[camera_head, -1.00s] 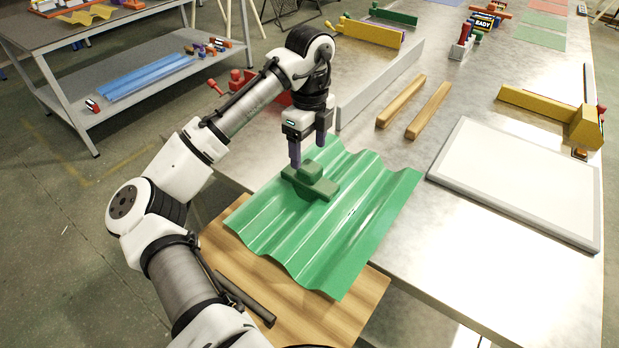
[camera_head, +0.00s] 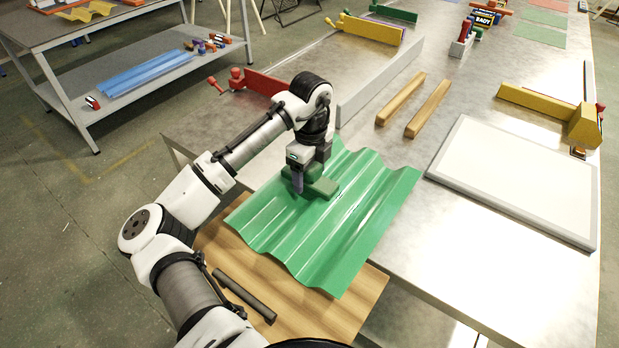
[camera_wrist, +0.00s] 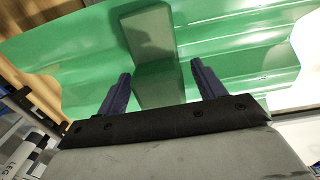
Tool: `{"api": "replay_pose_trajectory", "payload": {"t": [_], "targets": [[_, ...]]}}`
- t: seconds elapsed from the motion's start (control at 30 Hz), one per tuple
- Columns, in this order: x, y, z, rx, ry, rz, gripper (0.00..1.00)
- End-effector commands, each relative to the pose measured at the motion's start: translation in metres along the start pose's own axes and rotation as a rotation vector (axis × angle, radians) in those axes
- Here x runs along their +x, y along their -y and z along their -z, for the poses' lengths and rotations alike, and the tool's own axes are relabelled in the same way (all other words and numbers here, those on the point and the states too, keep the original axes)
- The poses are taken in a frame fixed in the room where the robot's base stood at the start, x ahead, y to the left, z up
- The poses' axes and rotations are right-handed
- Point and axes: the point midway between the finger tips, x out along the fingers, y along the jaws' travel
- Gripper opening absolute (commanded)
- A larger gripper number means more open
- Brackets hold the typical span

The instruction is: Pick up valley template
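The valley template is a small dark green block piece (camera_head: 318,184) with a raised part, lying on the green corrugated sheet (camera_head: 345,236). It also shows in the wrist view (camera_wrist: 152,42), where its raised part reaches between my two fingers. My gripper (camera_head: 298,182) is low over the template, with its purple fingers apart. In the wrist view my gripper (camera_wrist: 160,82) is open, with a finger on each side of the template and a gap beside each. The gripper hides part of the template in the head view.
The sheet rests across a wooden board (camera_head: 335,312) and the metal table (camera_head: 420,190). Two wooden bars (camera_head: 428,108), a grey upright strip (camera_head: 380,85) and a white panel (camera_head: 515,180) lie beyond it. A dark rod (camera_head: 245,295) lies on the board.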

Motion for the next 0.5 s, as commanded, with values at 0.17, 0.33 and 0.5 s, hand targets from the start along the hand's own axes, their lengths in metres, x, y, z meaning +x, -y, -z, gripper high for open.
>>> {"api": "replay_pose_trajectory", "payload": {"t": [0.17,0.33,0.5], "targets": [[-0.0003,0.0,-0.0001,0.0,0.0,0.0,0.45],[-0.0004,0.0,-0.0001,0.0,0.0,0.0,0.22],[-0.0008,0.0,-0.0002,-0.001,0.001,0.0,0.13]]}}
